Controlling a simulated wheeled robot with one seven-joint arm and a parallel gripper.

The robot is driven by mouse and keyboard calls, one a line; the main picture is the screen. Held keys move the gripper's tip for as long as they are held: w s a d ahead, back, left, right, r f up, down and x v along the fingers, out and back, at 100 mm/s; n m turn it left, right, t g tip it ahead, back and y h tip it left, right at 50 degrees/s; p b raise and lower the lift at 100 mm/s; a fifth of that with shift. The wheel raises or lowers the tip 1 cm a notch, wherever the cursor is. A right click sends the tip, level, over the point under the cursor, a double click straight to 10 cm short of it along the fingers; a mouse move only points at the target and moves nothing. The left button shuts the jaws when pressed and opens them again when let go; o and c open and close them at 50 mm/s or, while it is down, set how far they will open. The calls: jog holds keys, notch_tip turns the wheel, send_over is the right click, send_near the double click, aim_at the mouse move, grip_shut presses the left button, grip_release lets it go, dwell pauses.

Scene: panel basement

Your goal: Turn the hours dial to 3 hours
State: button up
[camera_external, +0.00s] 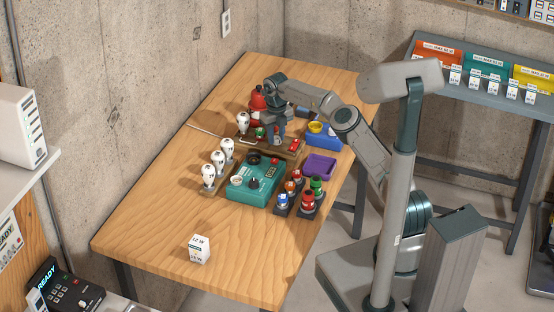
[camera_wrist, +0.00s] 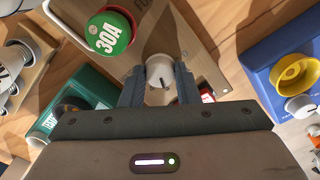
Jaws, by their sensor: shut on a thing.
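My gripper (camera_wrist: 158,84) is shut on a white round knob (camera_wrist: 160,68) with a dark mark, seen between the two fingers in the wrist view. The knob sits over a wooden board (camera_wrist: 190,42); no hour marks are readable around it. In the external view my gripper (camera_external: 275,138) reaches down over the board at the back of the table and hides the knob. A blue box (camera_wrist: 262,60) to the right carries a yellow ring-shaped part (camera_wrist: 296,70) and another white dial-like part (camera_wrist: 300,105). I cannot read which one is labelled for hours.
A green 30A fuse (camera_wrist: 108,34) stands close left of my fingers. A teal tester (camera_external: 246,192), white bulbs (camera_external: 208,172), a purple tray (camera_external: 320,166) and a red object (camera_external: 257,98) crowd the area. The table's front left (camera_external: 150,235) is mostly clear.

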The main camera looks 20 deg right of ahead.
aim_at(276, 137)
jog(key=shift+r, duration=0.1)
jog(key=o, duration=1)
jog(key=shift+c, duration=0.2)
jog(key=shift+r+b, duration=0.35)
jog(key=shift+r, duration=0.2)
notch_tip(276, 137, up, 11)
